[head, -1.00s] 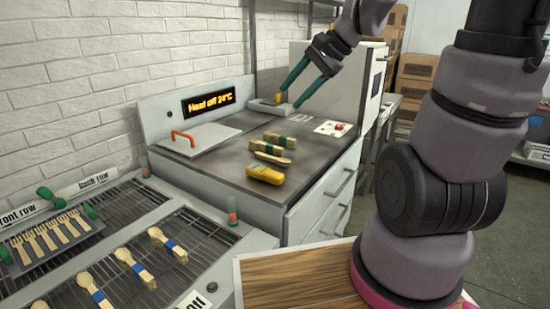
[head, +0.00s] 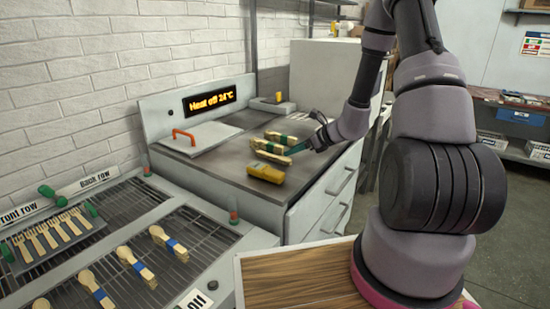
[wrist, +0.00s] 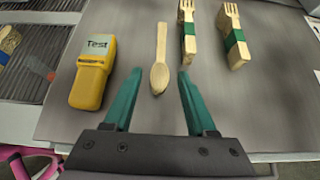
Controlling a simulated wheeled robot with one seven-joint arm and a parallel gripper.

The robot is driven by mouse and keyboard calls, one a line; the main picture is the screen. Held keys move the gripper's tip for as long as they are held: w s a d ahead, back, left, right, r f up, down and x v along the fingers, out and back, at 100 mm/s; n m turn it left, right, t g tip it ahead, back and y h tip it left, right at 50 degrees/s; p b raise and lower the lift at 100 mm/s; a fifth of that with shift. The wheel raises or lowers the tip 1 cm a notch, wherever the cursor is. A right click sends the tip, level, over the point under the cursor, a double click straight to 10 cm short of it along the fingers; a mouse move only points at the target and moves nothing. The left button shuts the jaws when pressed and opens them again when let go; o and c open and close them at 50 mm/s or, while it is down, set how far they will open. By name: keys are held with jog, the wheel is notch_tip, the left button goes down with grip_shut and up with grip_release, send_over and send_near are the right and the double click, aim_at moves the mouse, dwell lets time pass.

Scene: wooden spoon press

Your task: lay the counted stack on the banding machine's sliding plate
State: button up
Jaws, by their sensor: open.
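An unbanded wooden spoon, single or stacked I cannot tell, lies on the dark worktop in the wrist view (wrist: 160,60); in the head view its place is near the yellow tester (head: 265,172). Two fork stacks with green bands, a nearer one (wrist: 189,35) and a farther one (wrist: 234,40), lie to its right in the wrist view. My gripper (wrist: 160,73) is open and empty, its teal fingers on either side of the spoon's bowl end. In the head view my gripper (head: 291,150) is low at the stacks. A low grey device with a yellow part (head: 272,104), likely the banding machine, stands at the back.
The yellow tester (wrist: 93,72) lies left of the spoon in the wrist view. A plate with a red handle (head: 200,134) and a "Heat off 24°C" display (head: 209,98) are at the back left. Grill racks hold several blue-banded spoon stacks (head: 136,262) at the front left.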

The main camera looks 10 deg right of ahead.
aim_at(274, 156)
jog(key=x, duration=0.9)
jog(key=shift+w+a+r, duration=0.1)
jog(key=shift+w+r, duration=0.05)
jog(key=shift+w, duration=0.1)
jog(key=shift+c, duration=0.4)
grip_shut()
